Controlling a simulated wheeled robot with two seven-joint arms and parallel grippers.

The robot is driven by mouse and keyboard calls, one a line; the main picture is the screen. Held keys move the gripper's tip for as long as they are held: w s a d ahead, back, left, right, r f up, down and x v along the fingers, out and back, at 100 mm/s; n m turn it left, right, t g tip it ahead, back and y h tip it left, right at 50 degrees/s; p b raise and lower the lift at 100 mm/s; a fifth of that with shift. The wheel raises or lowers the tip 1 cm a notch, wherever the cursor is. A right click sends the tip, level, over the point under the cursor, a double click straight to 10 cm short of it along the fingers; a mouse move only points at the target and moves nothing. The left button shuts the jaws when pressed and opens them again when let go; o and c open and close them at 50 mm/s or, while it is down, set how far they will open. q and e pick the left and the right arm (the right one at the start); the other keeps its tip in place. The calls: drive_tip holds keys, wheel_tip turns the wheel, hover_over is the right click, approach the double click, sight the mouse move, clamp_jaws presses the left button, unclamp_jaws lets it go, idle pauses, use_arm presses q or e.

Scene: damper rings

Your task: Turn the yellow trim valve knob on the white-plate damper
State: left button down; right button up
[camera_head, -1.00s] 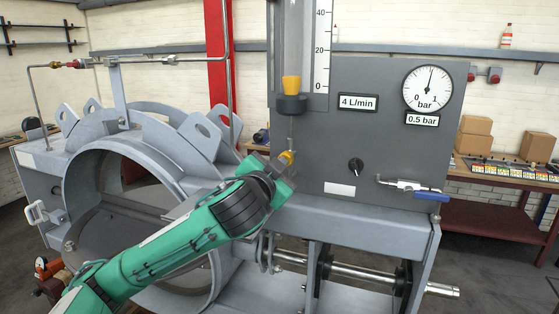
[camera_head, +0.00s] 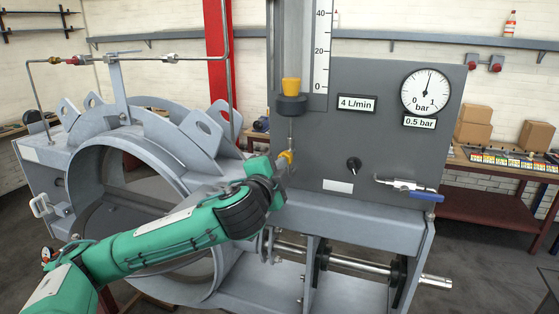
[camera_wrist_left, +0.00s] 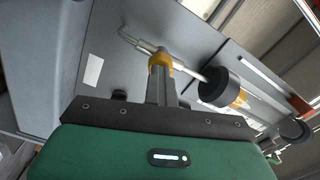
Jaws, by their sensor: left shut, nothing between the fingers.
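The yellow trim valve knob (camera_head: 286,156) sits on the pipe below the flow tube, at the left edge of the grey panel (camera_head: 400,150). A blank white plate (camera_head: 338,186) is low on that panel. My left gripper (camera_head: 281,172) is at the knob, its fingers partly hidden by the wrist. In the left wrist view the fingers (camera_wrist_left: 160,84) are together with nothing between them, and their tips end at the yellow knob (camera_wrist_left: 160,61). I cannot tell whether they touch it. My right gripper is out of view.
A black knob (camera_head: 354,165) and a blue-handled valve (camera_head: 425,195) are on the panel to the right. A gauge (camera_head: 426,92) and a yellow float (camera_head: 291,86) are above. The large grey damper ring (camera_head: 88,185) stands left, behind my arm.

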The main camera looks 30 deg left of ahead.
use_arm(q)
drive_tip(key=shift+m+p, duration=0.35)
drive_tip(key=shift+m, duration=0.75)
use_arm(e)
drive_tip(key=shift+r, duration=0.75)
use_arm(q)
drive_tip(key=shift+m+p, duration=0.4)
drive_tip(key=shift+m, duration=1.9)
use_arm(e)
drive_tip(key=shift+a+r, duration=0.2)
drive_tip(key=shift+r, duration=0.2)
